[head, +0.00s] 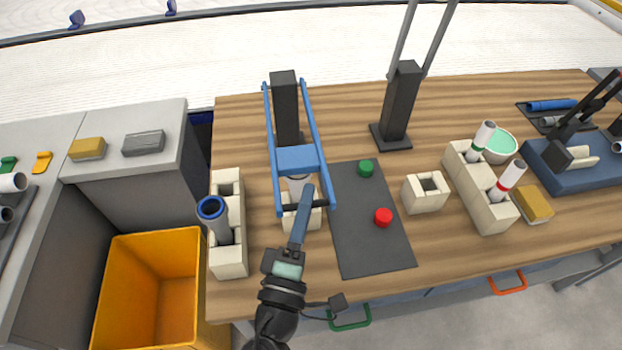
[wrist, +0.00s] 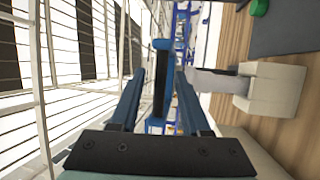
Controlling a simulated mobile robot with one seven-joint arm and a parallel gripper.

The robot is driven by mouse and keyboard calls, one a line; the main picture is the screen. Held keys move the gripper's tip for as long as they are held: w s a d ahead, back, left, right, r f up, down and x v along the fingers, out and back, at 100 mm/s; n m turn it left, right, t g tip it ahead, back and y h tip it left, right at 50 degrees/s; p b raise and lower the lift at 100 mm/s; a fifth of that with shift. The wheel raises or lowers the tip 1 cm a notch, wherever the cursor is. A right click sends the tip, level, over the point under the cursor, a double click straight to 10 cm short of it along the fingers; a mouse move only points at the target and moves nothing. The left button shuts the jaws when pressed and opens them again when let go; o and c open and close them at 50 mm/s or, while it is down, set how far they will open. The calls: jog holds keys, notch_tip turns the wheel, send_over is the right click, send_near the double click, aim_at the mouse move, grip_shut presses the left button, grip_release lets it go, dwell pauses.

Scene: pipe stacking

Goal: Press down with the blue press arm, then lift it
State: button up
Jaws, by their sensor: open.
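The blue press arm (head: 298,159) has two long rails running forward from a black post, with a blue block across them. It stands raised over a cream block (head: 314,218) holding a grey pipe (head: 296,186). My gripper (head: 306,192) is open at the front end of the press arm, between its rails, and hides part of the cream block. In the wrist view, a blue bar (wrist: 160,85) shows between the two spread fingers, with a gap on each side; I cannot tell how deep it sits. The grey pipe (wrist: 215,82) and cream block (wrist: 272,92) are to the right.
A dark mat with green (head: 366,168) and red (head: 383,217) buttons lies right of the press. A cream holder with a blue-ringed pipe (head: 214,215) stands left. A second black post (head: 400,103) and more cream holders (head: 483,190) stand right. An orange bin (head: 113,282) is front left.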

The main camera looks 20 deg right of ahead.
jog(key=x, duration=0.3)
jog(key=shift+w+d, duration=0.15)
jog(key=shift+w, duration=0.05)
grip_shut()
dwell(1.4)
